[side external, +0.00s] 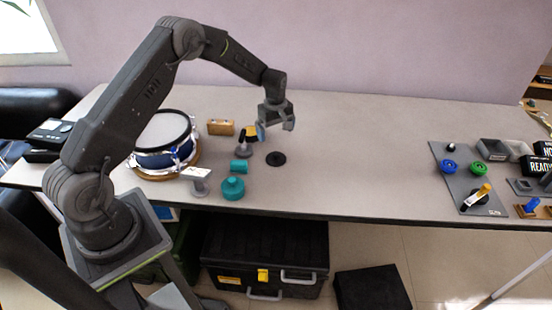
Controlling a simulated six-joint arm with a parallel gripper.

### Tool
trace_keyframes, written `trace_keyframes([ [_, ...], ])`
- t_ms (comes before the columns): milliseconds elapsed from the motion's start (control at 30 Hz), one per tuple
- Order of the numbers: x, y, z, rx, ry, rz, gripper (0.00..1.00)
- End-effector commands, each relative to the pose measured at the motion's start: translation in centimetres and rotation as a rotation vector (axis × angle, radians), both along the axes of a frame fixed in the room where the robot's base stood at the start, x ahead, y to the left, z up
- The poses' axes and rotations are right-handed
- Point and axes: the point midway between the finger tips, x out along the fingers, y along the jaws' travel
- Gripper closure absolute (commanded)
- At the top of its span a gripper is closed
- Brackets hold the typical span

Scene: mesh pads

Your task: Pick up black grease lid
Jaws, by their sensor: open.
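A black round lid (276,158), flat with a small raised middle, lies on the table. It looks like the black grease lid. My gripper (275,129) is above it and a little to its left in the picture, apart from it. The jaws are open and point down, with nothing seen between them. The exact height of the gripper over the lid is hard to tell from this view.
Left of the lid are a small dark stand (244,151), a teal cylinder (239,166) and a teal jar (232,188). A drum (163,140) and a tan box (221,127) stand farther left. A grey board (463,180) with knobs lies far right. The table (360,160) between is clear.

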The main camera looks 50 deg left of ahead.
Motion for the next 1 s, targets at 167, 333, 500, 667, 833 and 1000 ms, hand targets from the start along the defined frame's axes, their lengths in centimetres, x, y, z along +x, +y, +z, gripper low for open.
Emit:
trace_keyframes([
  [167,0.0,0.0,-3.3,-0.001,0.001,-0.002,0.0],
  [333,0.0,-0.1,-4.7,0.0,-0.001,-0.002,0.0],
  [500,-0.1,-0.2,-6.2,0.0,0.001,-0.003,0.0],
  [667,-0.2,-0.4,-8.6,0.0,0.0,-0.003,0.0],
  [833,-0.2,-0.3,-9.9,0.0,-0.001,-0.003,0.0],
  [1000,-0.2,-0.3,-9.9,0.001,-0.002,-0.003,0.0],
])
